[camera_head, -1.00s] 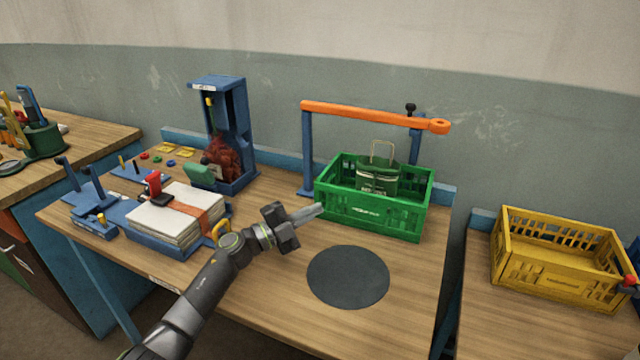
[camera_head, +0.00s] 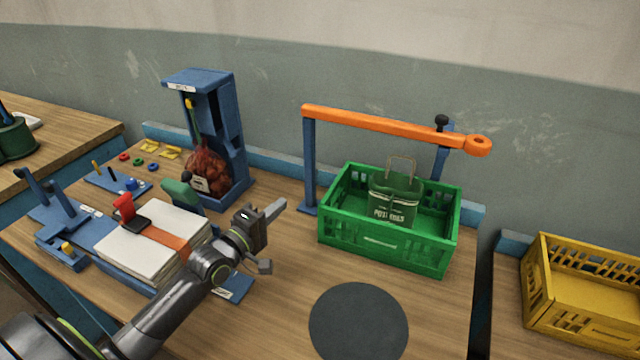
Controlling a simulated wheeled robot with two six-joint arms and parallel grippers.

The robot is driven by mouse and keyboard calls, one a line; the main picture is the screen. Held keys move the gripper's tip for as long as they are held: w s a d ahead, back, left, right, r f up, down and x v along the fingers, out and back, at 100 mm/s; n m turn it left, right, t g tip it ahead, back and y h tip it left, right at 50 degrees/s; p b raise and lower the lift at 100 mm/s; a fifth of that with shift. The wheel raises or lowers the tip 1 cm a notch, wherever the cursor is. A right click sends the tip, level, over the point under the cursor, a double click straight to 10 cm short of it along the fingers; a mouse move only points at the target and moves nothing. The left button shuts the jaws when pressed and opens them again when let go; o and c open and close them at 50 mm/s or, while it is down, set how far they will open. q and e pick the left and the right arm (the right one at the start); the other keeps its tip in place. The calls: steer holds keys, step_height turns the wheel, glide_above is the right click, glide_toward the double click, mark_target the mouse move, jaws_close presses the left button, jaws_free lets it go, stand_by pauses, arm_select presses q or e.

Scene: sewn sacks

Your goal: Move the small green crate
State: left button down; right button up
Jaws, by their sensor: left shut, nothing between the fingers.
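The small green crate (camera_head: 385,252) stands on the wooden bench, under an orange bar. A dark green sack with a loop handle (camera_head: 395,200) stands inside it, towards its left and middle. My left gripper (camera_head: 273,213) is in front of the crate and to its left, above the bench. It is shut and empty, and apart from the crate. My right gripper is out of view.
The orange bar (camera_head: 390,125) spans blue posts above the crate. A dark round mat (camera_head: 358,322) lies in front. A yellow crate (camera_head: 590,300) stands on the bench at right. A blue stand (camera_head: 225,130) holds a red net bag. A strapped paper stack (camera_head: 150,240) lies left.

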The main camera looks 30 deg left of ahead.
arm_select(q)
steer(key=w+d+n+b, duration=0.1)
steer(key=w+d+b, duration=0.1)
steer(key=w, duration=0.8)
steer(key=shift+g+h, duration=0.3)
steer(key=s+d+p, duration=0.1)
steer(key=d, duration=0.1)
steer(key=s+d+p, duration=0.1)
steer(key=shift+s+d+f, duration=0.15)
steer(key=shift+s+d, duration=0.05)
steer(key=shift+d, duration=0.2)
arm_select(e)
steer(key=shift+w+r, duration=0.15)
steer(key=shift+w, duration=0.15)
